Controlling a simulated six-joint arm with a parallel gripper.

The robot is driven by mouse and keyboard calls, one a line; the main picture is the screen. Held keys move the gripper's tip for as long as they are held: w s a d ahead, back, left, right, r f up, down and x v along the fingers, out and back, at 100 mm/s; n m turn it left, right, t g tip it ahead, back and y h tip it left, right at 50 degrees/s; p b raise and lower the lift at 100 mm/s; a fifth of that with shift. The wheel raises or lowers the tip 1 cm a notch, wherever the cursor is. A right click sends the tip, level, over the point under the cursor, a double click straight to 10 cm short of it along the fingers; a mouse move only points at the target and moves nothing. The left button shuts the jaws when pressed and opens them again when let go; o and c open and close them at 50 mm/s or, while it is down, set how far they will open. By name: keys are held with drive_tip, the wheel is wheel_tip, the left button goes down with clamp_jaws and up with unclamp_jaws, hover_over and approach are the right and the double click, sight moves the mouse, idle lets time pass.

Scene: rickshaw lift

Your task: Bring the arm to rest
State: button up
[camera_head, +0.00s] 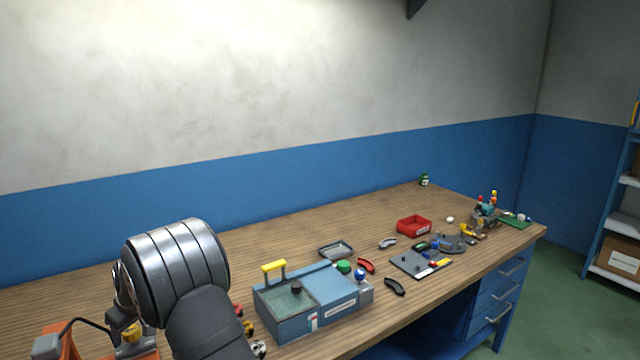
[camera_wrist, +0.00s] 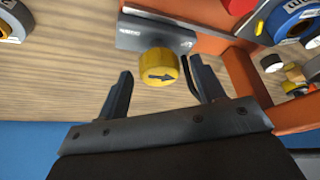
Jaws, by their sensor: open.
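My gripper (camera_wrist: 157,90) is open in the wrist view, with its two dark fingers apart. A yellow round knob (camera_wrist: 158,68) with a black arrow shows between and beyond the fingertips, on a grey block (camera_wrist: 150,32). I cannot tell whether a finger touches it. In the head view my dark and silver arm fills the lower left and hides the gripper's fingers. The yellow knob (camera_head: 131,333) also shows there, beside my arm.
An orange frame (camera_wrist: 240,80) stands close to the right finger. A blue-grey box (camera_head: 290,325) with a yellow handle (camera_head: 273,266) stands right of my arm. A red tray (camera_head: 414,225) and several small parts lie farther right on the wooden bench (camera_head: 200,248).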

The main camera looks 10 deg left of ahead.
drive_tip(key=shift+s+m+t, duration=0.1)
drive_tip(key=shift+m+t, duration=0.4)
drive_tip(key=shift+m, duration=0.9)
drive_tip(key=o, duration=0.8)
drive_tip(key=shift+h, duration=0.3)
drive_tip(key=shift+o, duration=0.2)
drive_tip(key=s+d+r+m, duration=0.2)
drive_tip(key=s+d+r, duration=0.2)
drive_tip(key=s+r, duration=0.65)
drive_tip(key=s+d+r+m, duration=0.1)
drive_tip(key=s+d+r, duration=0.55)
drive_tip(key=r, duration=0.75)
drive_tip(key=a+f, duration=0.5)
drive_tip(key=f, duration=0.4)
drive_tip(key=shift+s+a+f+g, duration=0.2)
drive_tip(key=shift+s+g, duration=0.1)
drive_tip(key=shift+g, duration=0.1)
drive_tip(key=shift+r, duration=0.1)
